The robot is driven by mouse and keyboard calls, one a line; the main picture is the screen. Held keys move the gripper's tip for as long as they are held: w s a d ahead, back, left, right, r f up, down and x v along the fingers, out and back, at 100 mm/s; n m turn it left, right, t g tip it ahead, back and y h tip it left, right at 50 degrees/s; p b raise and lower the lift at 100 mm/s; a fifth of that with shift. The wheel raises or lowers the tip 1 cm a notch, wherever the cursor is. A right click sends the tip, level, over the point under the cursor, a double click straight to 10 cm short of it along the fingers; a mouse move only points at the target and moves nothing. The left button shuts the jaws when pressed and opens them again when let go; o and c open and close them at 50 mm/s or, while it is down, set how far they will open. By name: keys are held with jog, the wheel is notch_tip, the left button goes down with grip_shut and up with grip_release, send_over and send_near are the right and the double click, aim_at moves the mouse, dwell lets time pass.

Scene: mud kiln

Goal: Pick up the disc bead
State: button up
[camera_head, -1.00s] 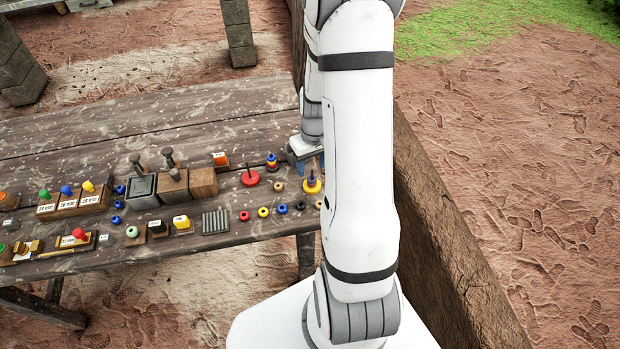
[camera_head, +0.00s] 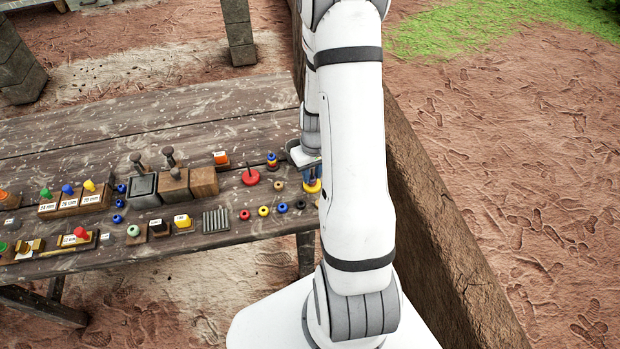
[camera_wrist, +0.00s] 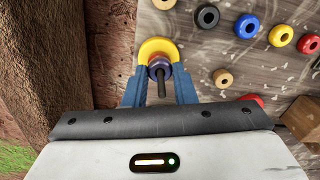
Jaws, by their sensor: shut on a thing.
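A purple disc bead (camera_wrist: 159,68) sits around the dark upright peg of a stand with a round yellow base (camera_wrist: 158,46). Something orange shows just under the bead. My gripper (camera_wrist: 160,72) has its blue fingers on either side of the bead and is shut on it. The bead is still around the peg. In the head view the yellow base (camera_head: 312,187) stands near the table's right end, and my gripper (camera_head: 304,157) is over it, partly hidden by my arm.
A red-based peg stand (camera_head: 250,177) and a small coloured stack (camera_head: 272,160) stand to the left. Several loose rings, including a black one (camera_wrist: 247,26) and a red one (camera_wrist: 308,43), lie on the table (camera_head: 130,115). A mud wall (camera_head: 440,220) runs along the right.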

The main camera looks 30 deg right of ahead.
jog(key=shift+c, duration=1.4)
jog(key=shift+r, duration=0.1)
notch_tip(320, 180, up, 10)
jog(key=shift+f+b, duration=0.1)
jog(key=shift+b, duration=0.2)
jog(key=o, duration=0.3)
jog(key=shift+c, duration=0.7)
jog(key=shift+r, duration=0.25)
